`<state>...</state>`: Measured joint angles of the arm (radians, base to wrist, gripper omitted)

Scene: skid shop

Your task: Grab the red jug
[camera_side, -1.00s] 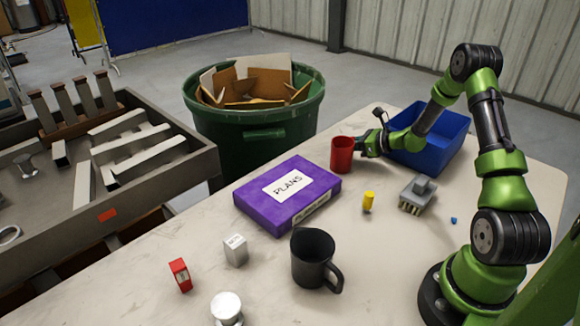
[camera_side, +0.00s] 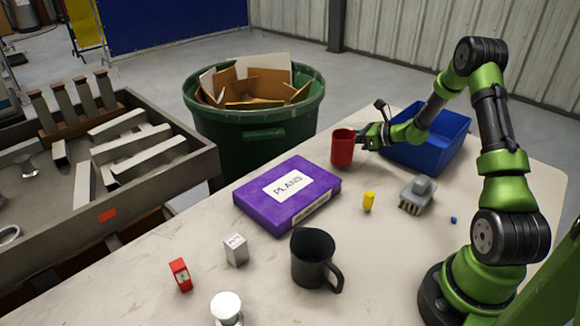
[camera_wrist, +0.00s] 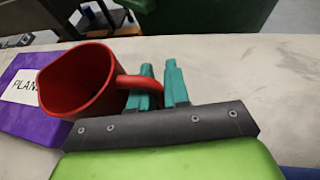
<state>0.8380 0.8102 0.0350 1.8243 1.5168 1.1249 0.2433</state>
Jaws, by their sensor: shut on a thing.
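The red jug (camera_side: 342,148) is near the far edge of the table in the side view, upright or nearly so, and appears slightly above the tabletop. In the wrist view the jug (camera_wrist: 78,80) is on the left, its open mouth facing the upper left. My gripper (camera_wrist: 161,78) is shut on the jug's handle, with the teal fingers on either side of it. In the side view my gripper (camera_side: 363,138) is at the jug's right side, and the handle is hidden there.
A blue bin (camera_side: 435,145) stands close behind my wrist. A purple PLANS box (camera_side: 265,207) lies in front of the jug. A green barrel (camera_side: 255,150) stands beyond the table edge.

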